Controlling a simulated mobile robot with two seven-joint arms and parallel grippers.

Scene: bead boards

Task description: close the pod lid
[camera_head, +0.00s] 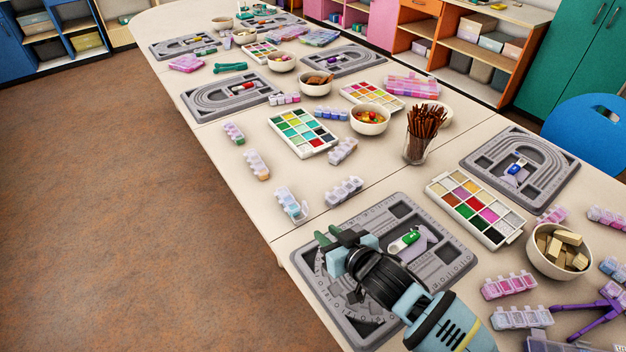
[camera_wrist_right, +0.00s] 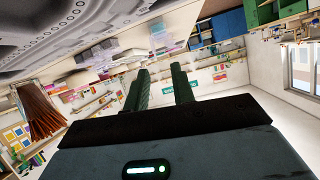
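A pod strip with pale blue compartments (camera_head: 291,204) lies near the table's left edge in the head view. A clear flap stands out at its lower right end and looks like a raised lid, though it is small. My right gripper (camera_head: 328,234) is above the left rear part of the near grey bead board, apart from the strip and to its lower right. Its two green fingers also show in the right wrist view (camera_wrist_right: 160,78), with a gap between them and nothing held. My left gripper is out of view.
The near bead board (camera_head: 455,262) lies under my right arm. Other pod strips (camera_head: 344,190) (camera_head: 257,165) lie close by. A cup of brown sticks (camera_head: 415,150), a bead palette (camera_head: 475,207) and a bowl of blocks (camera_head: 540,262) stand to the right. Table left of the board is clear.

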